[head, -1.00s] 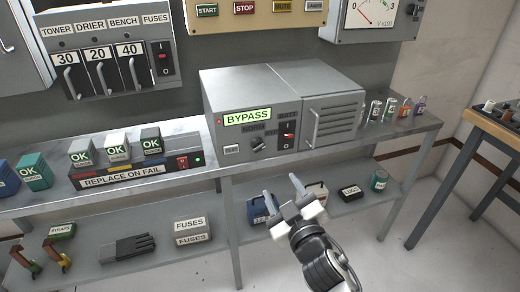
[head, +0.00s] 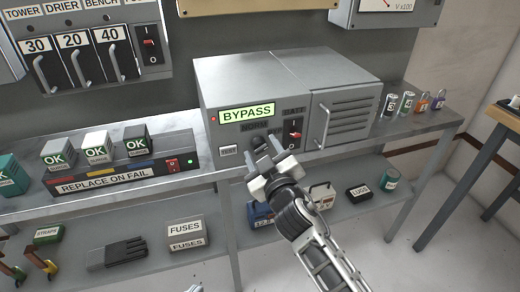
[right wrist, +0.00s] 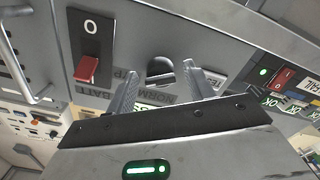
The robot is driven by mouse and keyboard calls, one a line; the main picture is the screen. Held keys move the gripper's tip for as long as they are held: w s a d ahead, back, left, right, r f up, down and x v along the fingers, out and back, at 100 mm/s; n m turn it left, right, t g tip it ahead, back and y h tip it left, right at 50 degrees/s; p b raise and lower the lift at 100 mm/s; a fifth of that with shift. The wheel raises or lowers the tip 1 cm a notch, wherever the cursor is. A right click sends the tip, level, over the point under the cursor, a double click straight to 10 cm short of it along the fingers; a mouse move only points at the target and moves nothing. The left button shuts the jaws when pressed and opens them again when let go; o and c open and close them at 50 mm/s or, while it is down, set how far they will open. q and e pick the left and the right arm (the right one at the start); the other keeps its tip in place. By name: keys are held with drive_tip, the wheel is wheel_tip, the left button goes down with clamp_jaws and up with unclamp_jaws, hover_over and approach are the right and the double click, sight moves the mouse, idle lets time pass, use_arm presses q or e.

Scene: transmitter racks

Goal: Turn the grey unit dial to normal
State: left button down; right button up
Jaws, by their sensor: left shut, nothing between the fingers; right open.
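The grey unit (head: 225,90) stands on the bench, its lit display (head: 247,112) reading BYPASS. Its dark dial (right wrist: 160,72) shows in the right wrist view, with NORM lettering (right wrist: 182,98) and BATT lettering (right wrist: 95,93) beside it. In the head view my fingers mostly hide the dial. My right gripper (head: 264,154) is open in front of the unit's face. In the right wrist view its fingers (right wrist: 161,80) stand on either side of the dial; contact cannot be told. My left gripper (head: 195,287) barely shows at the bottom edge of the head view, shut and empty.
A red rocker switch (head: 295,131) and a door handle (head: 324,128) are right of the dial. A REPLACE ON FAIL box (head: 120,178) with OK blocks stands to the left. Small cylinders and padlocks (head: 422,102) sit at the right. A lower shelf (head: 160,262) holds boxes.

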drive_tip(key=c, duration=1)
drive_tip(key=shift+o, duration=0.2)
drive_tip(key=shift+n, duration=0.4)
drive_tip(key=n+p, duration=0.1)
drive_tip(key=n, duration=0.4)
drive_tip(key=shift+r+n, duration=0.1)
drive_tip(key=shift+n, duration=0.2)
drive_tip(key=n+p, duration=0.1)
drive_tip(key=n, duration=0.4)
drive_tip(key=shift+n, duration=0.4)
drive_tip(key=o, duration=1)
drive_tip(key=shift+c, duration=0.2)
